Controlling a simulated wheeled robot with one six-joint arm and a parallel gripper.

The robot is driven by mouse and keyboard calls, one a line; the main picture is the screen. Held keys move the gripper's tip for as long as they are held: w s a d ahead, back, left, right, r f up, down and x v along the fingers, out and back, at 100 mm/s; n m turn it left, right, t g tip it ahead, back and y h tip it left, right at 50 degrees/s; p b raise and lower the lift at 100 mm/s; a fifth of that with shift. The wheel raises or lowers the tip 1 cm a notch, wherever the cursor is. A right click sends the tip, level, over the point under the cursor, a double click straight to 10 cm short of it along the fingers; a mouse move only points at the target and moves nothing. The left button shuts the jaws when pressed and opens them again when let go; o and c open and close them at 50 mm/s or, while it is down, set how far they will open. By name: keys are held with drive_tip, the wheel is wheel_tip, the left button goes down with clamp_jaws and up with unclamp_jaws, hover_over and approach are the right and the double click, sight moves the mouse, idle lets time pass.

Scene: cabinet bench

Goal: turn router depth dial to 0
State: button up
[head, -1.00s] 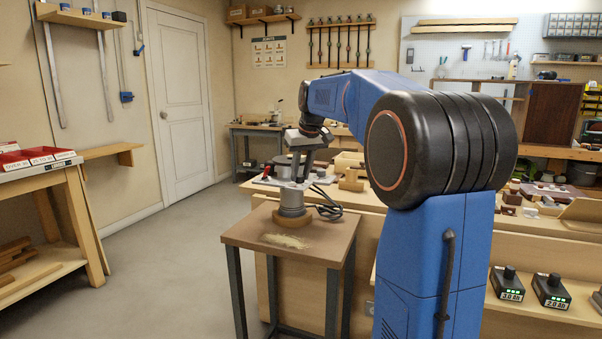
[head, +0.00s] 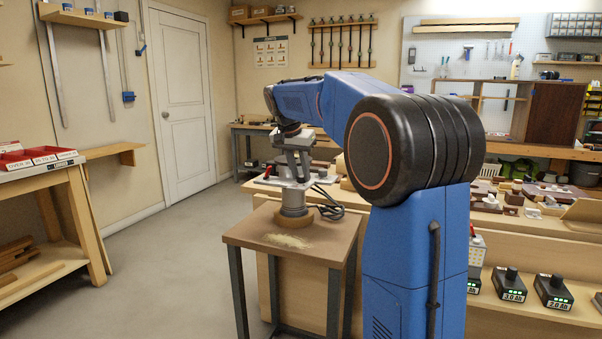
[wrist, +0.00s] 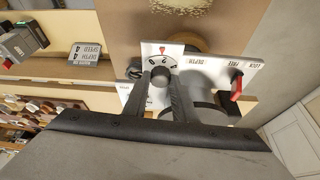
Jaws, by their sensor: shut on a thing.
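The grey router (head: 293,203) stands upright on a small brown-topped table (head: 262,228). In the wrist view, its white top plate carries a depth dial (wrist: 160,74) with a dark round knob and printed numerals. A red pointer mark (wrist: 162,49) sits at the dial's edge. A 2 and what looks like a 0 lie near that mark; the exact reading is too small to tell. My gripper (wrist: 161,84) is shut on the dial knob, one finger on each side. In the head view, my gripper (head: 293,172) comes down onto the router's top from above.
A red lever (wrist: 237,86) stands at the plate's right, by lock lettering. A small card (wrist: 90,47) reads depth 4, speed 4. A black cable (head: 328,208) lies right of the router, and sawdust (head: 286,241) in front. A workbench with parts is behind.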

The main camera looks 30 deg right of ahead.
drive_tip(key=m+g, duration=0.1)
drive_tip(key=m, duration=0.2)
drive_tip(key=shift+w+m, duration=0.15)
drive_tip(key=shift+m, duration=0.25)
drive_tip(key=shift+w+m+g+h, duration=0.15)
drive_tip(key=shift+m+g, duration=0.35)
drive_tip(key=shift+m, duration=0.45)
drive_tip(key=shift+s+m+g+h, duration=0.15)
drive_tip(key=shift+m+g, duration=0.35)
drive_tip(key=shift+m, duration=0.45)
drive_tip(key=shift+w+m, duration=0.1)
drive_tip(key=shift+m, duration=0.2)
drive_tip(key=o, duration=1)
